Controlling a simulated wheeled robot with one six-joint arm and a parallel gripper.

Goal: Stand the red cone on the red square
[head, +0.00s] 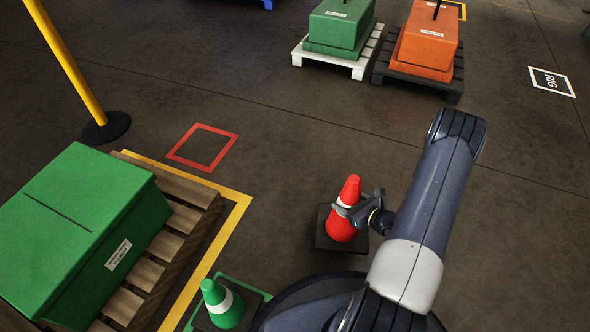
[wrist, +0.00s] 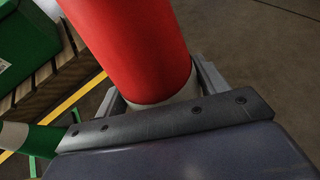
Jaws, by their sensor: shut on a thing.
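The red cone (head: 342,226), with a white band and a dark square base, stands upright right of the picture's middle in the head view. My gripper (head: 352,206) is shut on it around the white band, from the right side. In the wrist view the red cone (wrist: 135,45) fills the upper middle, with grey fingers on both sides of its white band; its base is hidden there. I cannot tell whether the base touches the floor. The red square (head: 202,147) is an empty outline on the floor, up and left of the cone.
A green cone (head: 222,303) stands on a green square (head: 249,287) at the bottom. A big green block (head: 70,230) lies on a wooden pallet (head: 184,217) inside a yellow floor line (head: 238,215). A yellow post (head: 75,75) stands upper left. Floor between cone and red square is clear.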

